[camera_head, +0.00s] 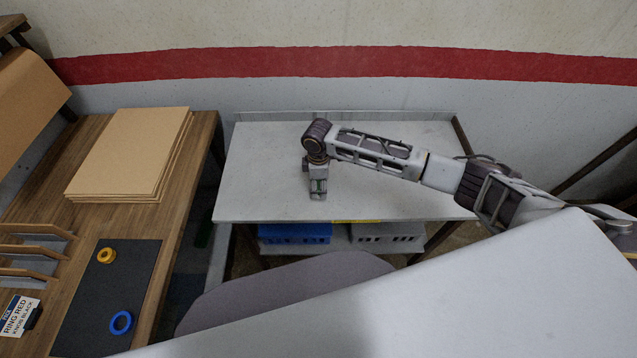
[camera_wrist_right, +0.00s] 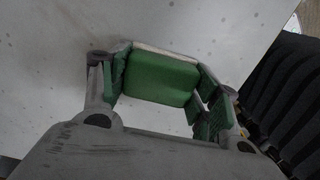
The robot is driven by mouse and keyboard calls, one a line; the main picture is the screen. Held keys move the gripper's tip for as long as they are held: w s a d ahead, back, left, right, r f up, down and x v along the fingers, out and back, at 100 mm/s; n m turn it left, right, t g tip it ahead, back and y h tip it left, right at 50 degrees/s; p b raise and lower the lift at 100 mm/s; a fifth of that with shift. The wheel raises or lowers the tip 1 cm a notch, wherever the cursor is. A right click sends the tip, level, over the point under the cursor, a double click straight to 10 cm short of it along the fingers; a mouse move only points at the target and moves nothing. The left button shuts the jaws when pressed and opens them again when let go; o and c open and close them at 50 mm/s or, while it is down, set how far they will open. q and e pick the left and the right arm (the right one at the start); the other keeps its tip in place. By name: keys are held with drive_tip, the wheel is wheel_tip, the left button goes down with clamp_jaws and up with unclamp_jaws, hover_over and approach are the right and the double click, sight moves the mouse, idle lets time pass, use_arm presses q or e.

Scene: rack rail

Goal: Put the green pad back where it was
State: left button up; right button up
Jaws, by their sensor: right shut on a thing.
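The green pad (camera_wrist_right: 160,78) is a rounded rectangular block, seen in the right wrist view. My right gripper (camera_wrist_right: 160,86) is shut on it, with a finger on its left side and one on its right. In the head view my right gripper (camera_head: 318,190) points down over the middle of the pale table (camera_head: 400,160). The pad cannot be made out there. I cannot tell whether the pad touches the tabletop. My left gripper is in neither view.
The pale tabletop around my right gripper is clear, with a low ledge at its back. A blue bin (camera_head: 294,233) and a grey bin (camera_head: 387,233) sit beneath. A wooden table (camera_head: 185,200) at left holds cardboard sheets (camera_head: 130,155) and a dark mat (camera_head: 110,295) with yellow and blue rings.

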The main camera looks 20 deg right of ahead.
drive_tip(key=o, duration=0.9)
drive_tip(key=shift+r, duration=0.1)
wheel_tip(320, 180, up, 12)
drive_tip(key=shift+r, duration=0.1)
idle(1.0)
